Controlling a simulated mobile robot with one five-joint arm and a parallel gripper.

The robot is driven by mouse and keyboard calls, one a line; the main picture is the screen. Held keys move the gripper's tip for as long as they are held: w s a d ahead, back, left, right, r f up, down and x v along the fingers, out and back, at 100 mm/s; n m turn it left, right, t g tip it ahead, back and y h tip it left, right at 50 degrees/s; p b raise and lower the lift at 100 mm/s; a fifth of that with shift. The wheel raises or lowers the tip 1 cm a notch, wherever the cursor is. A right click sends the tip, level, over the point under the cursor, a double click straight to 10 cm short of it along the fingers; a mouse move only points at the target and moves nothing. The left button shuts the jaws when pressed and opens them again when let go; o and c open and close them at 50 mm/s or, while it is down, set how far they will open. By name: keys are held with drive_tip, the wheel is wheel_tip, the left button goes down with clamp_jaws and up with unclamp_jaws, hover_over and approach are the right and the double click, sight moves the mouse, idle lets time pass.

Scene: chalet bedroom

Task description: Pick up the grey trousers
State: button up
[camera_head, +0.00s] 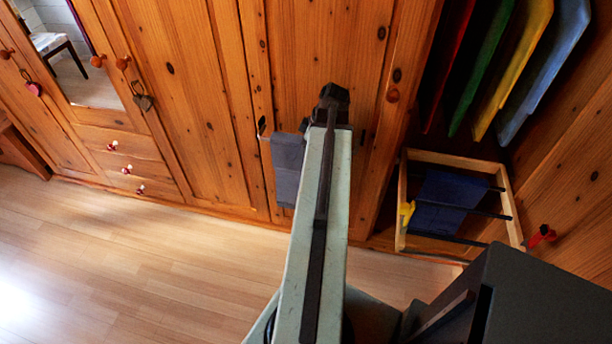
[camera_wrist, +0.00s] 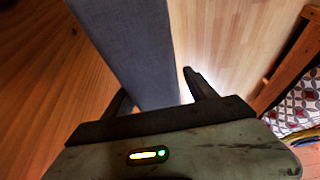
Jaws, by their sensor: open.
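The grey trousers (camera_head: 287,168) hang in folded form from a small holder on the wooden wardrobe front, just left of my arm in the head view. In the wrist view the grey cloth (camera_wrist: 128,45) runs as a long flat strip from the top edge down between the fingers of my gripper (camera_wrist: 158,88). The gripper is open, with a dark finger on each side of the strip. I see a gap between the cloth and the right finger; contact at the left finger is unclear.
A wooden rack (camera_head: 403,210) with dark bars holds a dark blue cloth (camera_head: 440,203) at the right. Coloured garments (camera_head: 495,75) hang above it. Wardrobe doors (camera_head: 185,75) stand close behind the trousers. The wooden floor (camera_head: 130,260) at the left is clear.

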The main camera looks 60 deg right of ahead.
drive_tip(key=shift+f, duration=0.2)
clamp_jaws()
idle(0.3)
